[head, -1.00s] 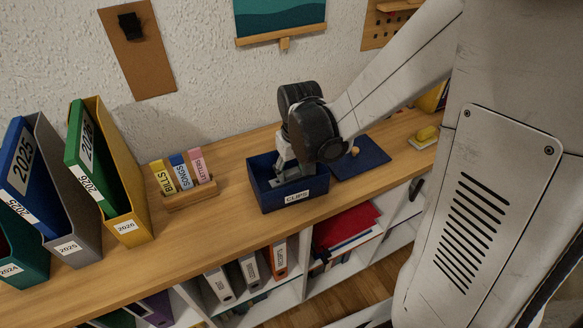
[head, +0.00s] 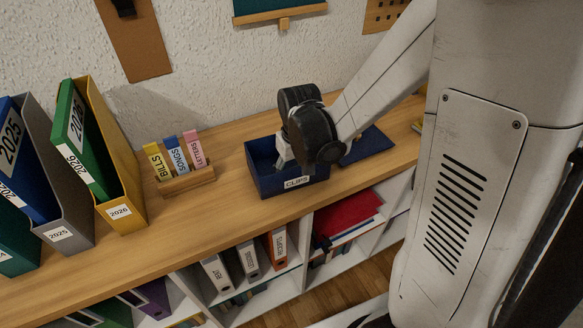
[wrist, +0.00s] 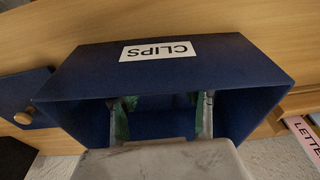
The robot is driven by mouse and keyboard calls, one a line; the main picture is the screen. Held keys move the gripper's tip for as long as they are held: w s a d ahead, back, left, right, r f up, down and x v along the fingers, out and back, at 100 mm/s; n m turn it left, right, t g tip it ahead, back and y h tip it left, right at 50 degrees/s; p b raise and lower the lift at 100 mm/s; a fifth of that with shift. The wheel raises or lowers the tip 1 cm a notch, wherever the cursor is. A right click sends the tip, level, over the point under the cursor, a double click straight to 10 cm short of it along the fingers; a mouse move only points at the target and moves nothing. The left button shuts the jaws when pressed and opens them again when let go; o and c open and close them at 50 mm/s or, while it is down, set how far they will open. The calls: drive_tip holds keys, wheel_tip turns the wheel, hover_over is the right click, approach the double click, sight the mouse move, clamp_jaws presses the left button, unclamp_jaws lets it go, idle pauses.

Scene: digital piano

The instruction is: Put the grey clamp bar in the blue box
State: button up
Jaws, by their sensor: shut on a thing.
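The blue box (head: 268,186), labelled CLIPS, stands open on the wooden shelf top. My gripper (head: 284,154) reaches down into its opening, and the dark wrist joint hides much of the box's right side. In the wrist view the box's front wall (wrist: 85,75) rises past my gripper (wrist: 162,120). Its two fingers with green pads are inside the box, some way apart. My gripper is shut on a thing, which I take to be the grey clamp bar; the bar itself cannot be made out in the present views.
A small organiser (head: 185,183) with BILLS, SONGS and LETTERS tabs stands left of the box. A dark blue panel (head: 369,147) lies at its right. Upright folders (head: 125,190) fill the left end. Bare wood (head: 222,190) lies between organiser and box.

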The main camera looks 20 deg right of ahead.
drive_tip(key=shift+f, duration=0.1)
drive_tip(key=o, duration=1)
drive_tip(key=shift+r+p, duration=3.3)
drive_tip(key=shift+r, duration=1.75)
drive_tip(key=shift+r, duration=0.1)
drive_tip(key=s+r+t+b, duration=0.1)
drive_tip(key=s+r, duration=0.2)
drive_tip(key=s, duration=0.1)
drive_tip(key=s+r+t+b, duration=0.2)
drive_tip(key=s+r, duration=0.2)
drive_tip(key=s, duration=0.1)
drive_tip(key=s+r+m+t+b, duration=0.1)
drive_tip(key=s+r+t, duration=0.1)
drive_tip(key=s+r, duration=0.2)
drive_tip(key=shift+s, duration=0.75)
